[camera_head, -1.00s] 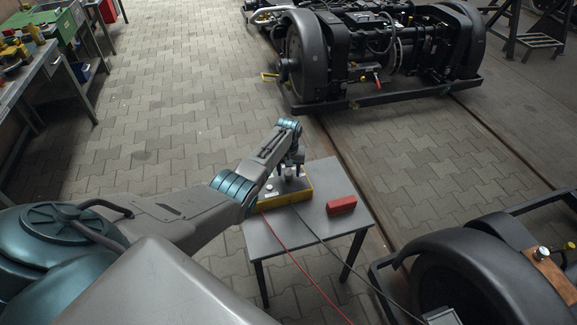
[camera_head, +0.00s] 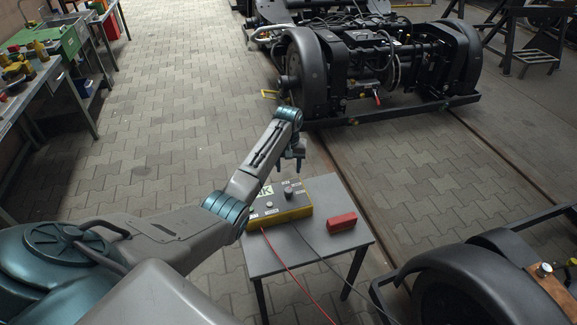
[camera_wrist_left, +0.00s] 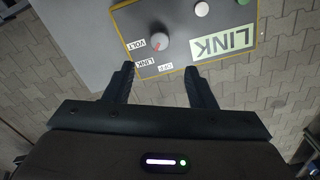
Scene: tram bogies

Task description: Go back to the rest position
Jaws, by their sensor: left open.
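My left gripper (camera_head: 291,165) is open and empty, pointing down above and behind the far edge of a yellow-edged grey control box (camera_head: 292,212). The box lies on a small grey table (camera_head: 268,262). In the left wrist view, the open fingers (camera_wrist_left: 160,88) show near the box's edge. The box's knob (camera_wrist_left: 155,39), a white button (camera_wrist_left: 202,9) and the LINK label (camera_wrist_left: 222,42) show there. The knob also shows in the head view (camera_head: 288,190). My right gripper is in neither view.
A red block (camera_head: 342,222) lies on the table beside the box. A red and a dark cable run off the table's front. A black bogie (camera_head: 375,65) stands behind, another (camera_head: 480,275) at the lower right. A workbench (camera_head: 40,85) is at the left. Paved floor between is clear.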

